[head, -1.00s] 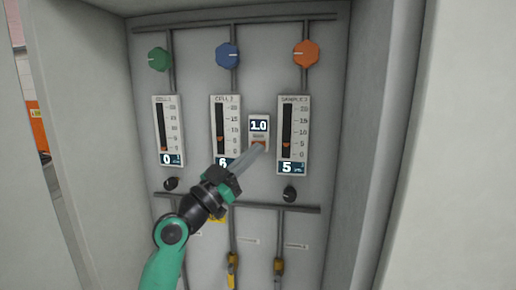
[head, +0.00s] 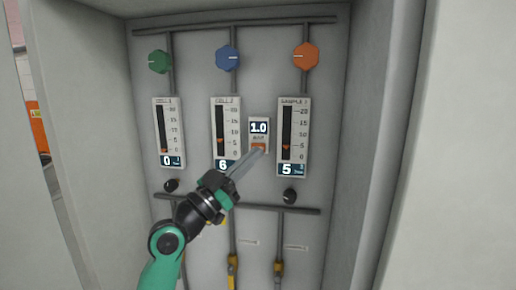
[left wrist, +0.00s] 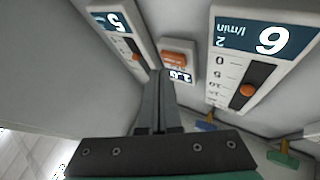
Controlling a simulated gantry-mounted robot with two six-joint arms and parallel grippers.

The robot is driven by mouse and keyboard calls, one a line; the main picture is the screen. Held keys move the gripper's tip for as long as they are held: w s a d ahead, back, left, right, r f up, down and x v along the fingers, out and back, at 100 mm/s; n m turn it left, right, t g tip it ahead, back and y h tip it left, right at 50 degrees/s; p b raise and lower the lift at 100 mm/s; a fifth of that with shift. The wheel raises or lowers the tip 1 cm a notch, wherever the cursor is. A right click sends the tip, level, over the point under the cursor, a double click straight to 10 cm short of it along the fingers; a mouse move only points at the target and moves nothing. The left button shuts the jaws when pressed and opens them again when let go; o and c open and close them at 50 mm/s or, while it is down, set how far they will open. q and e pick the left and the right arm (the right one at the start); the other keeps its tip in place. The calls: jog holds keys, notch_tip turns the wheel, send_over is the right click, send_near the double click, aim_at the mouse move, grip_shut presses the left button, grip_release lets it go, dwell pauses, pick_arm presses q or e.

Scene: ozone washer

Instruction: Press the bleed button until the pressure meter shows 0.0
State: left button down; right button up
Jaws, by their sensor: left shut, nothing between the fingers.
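The pressure meter (head: 259,127) is a small dark display on a white plate between two flow gauges, and it reads 1.0. The orange bleed button (head: 258,147) sits just below it. My left gripper (head: 261,152) is shut and empty, its fingertips at the lower part of the button. I cannot tell whether they touch it. In the left wrist view the scene is upside down: the orange button (left wrist: 174,58) shows just beyond my fingertips (left wrist: 160,74), and the meter (left wrist: 181,77) is partly hidden by them. My right gripper is not in view.
Flow gauges reading 0 (head: 168,130), 6 (head: 219,125) and 5 (head: 294,125) flank the button. Green, blue and orange knobs (head: 305,57) are above. Black knobs (head: 290,195) and a horizontal pipe (head: 250,206) are below. Cabinet walls (head: 375,150) close in the sides.

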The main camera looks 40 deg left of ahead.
pick_arm(q)
jog(key=shift+s+d+p, duration=0.35)
jog(key=shift+s+d, duration=0.1)
jog(key=shift+s, duration=0.25)
jog(key=shift+s+d+p, duration=0.35)
jog(key=shift+s+d, duration=0.1)
jog(key=shift+s, duration=0.25)
jog(key=shift+s+d+p, duration=0.35)
jog(key=shift+s+d, duration=0.1)
jog(key=shift+s, duration=0.25)
jog(key=s+d+r+m+h+p, duration=0.25)
jog(key=d+r, duration=0.25)
jog(key=d, duration=0.3)
jog(key=s+d+r+m+h+p, duration=0.1)
jog(key=d+r+m+h+p, duration=0.2)
jog(key=d+r, duration=0.4)
jog(key=s+r+n+t+y, duration=0.3)
jog(key=s+n+y, duration=0.3)
jog(key=s+n, duration=0.2)
jog(key=shift+s+d+r+n+t+p, duration=0.35)
jog(key=shift+s+r+t+p, duration=0.1)
jog(key=shift+s+r, duration=0.45)
